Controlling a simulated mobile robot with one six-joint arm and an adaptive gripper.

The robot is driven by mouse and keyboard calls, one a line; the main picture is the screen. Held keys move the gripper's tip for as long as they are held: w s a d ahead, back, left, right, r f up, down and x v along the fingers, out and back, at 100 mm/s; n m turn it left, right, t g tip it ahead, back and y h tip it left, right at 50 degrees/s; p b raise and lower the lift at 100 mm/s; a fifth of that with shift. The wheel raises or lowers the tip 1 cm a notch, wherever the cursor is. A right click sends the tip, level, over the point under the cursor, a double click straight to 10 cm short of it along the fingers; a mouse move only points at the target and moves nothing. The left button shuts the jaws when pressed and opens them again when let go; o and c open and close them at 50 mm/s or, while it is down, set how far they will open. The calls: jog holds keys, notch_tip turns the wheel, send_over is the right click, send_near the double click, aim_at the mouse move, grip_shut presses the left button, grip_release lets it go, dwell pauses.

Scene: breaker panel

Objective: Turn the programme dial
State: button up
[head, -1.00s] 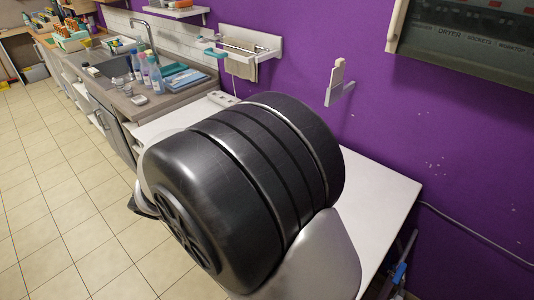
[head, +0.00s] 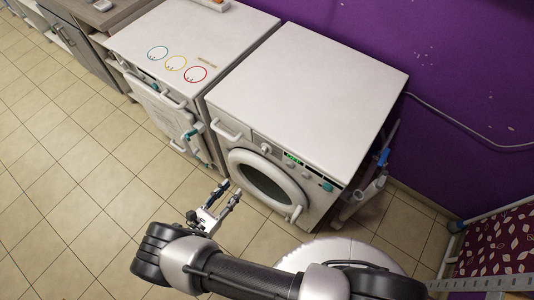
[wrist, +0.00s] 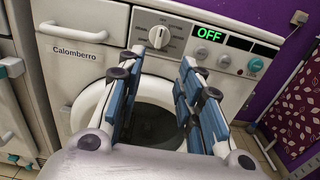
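The programme dial (wrist: 160,36) is a pale knob with a ring of marks on the front panel of the washing machine (wrist: 75,45), left of a green display (wrist: 225,37) reading OFF. In the head view the washing machine (head: 310,85) stands against the purple wall, and its dial (head: 266,148) is small. My gripper (wrist: 162,60) is open and empty, its blue-padded fingers spread in front of the round door. The dial shows between and beyond the fingertips, apart from them. In the head view my gripper (head: 230,191) is in front of the machine.
Small buttons (wrist: 202,52) and a turquoise knob (wrist: 255,64) sit right of the dial. The drawer front reads Calomberro (wrist: 75,33). A second white appliance (head: 190,45) with coloured rings stands left. A patterned ironing board (head: 500,245) is at the right. Tiled floor in front is clear.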

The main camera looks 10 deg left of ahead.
aim_at(263, 152)
jog(key=x, duration=1.7)
jog(key=shift+w+d, duration=0.15)
jog(key=shift+c, duration=0.5)
grip_shut()
